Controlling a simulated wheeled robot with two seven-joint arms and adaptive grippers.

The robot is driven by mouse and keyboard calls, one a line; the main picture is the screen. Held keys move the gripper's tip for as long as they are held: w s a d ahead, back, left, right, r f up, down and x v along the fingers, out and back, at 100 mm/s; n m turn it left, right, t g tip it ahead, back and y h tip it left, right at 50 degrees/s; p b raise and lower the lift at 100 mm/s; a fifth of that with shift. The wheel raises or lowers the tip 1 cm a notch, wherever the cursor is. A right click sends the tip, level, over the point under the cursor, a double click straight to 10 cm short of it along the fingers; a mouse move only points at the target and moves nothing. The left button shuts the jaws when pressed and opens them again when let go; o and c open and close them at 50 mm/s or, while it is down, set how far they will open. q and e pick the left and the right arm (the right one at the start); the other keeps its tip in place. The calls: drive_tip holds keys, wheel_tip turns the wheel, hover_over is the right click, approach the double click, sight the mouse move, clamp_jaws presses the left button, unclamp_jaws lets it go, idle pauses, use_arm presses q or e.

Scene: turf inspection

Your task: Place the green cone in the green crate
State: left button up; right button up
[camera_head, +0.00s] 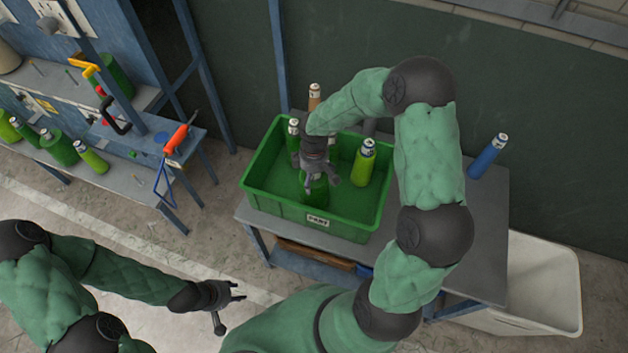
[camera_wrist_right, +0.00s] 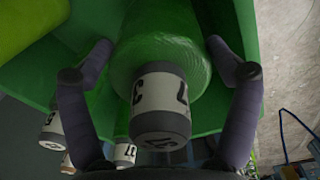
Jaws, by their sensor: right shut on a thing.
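The green crate (camera_head: 268,207) stands on a grey table. My right gripper (camera_head: 316,180) reaches down into the crate and is shut on a dark green cone (camera_head: 314,193), a rounded piece with a white numbered cap. The right wrist view shows the green cone (camera_wrist_right: 160,60) between the two fingers, with the crate wall (camera_wrist_right: 262,40) behind it. I cannot tell whether the cone touches the crate floor. My left gripper (camera_head: 234,305) is open and empty, its fingers spread, in front of the table.
A light green bottle-like piece (camera_head: 363,163) and a darker one (camera_head: 293,131) stand in the crate. An orange-brown piece (camera_head: 314,98) is behind the crate, and a blue one (camera_head: 487,157) is on the table's right.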

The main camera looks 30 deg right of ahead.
wheel_tip(320, 180, down, 2)
drive_tip(key=shift+f, duration=0.25)
drive_tip(key=o, duration=1.4)
drive_tip(key=shift+f, duration=0.1)
drive_tip(key=shift+r, duration=0.25)
wheel_tip(320, 180, up, 12)
drive_tip(key=shift+f+p, duration=0.1)
drive_tip(key=shift+p, duration=0.75)
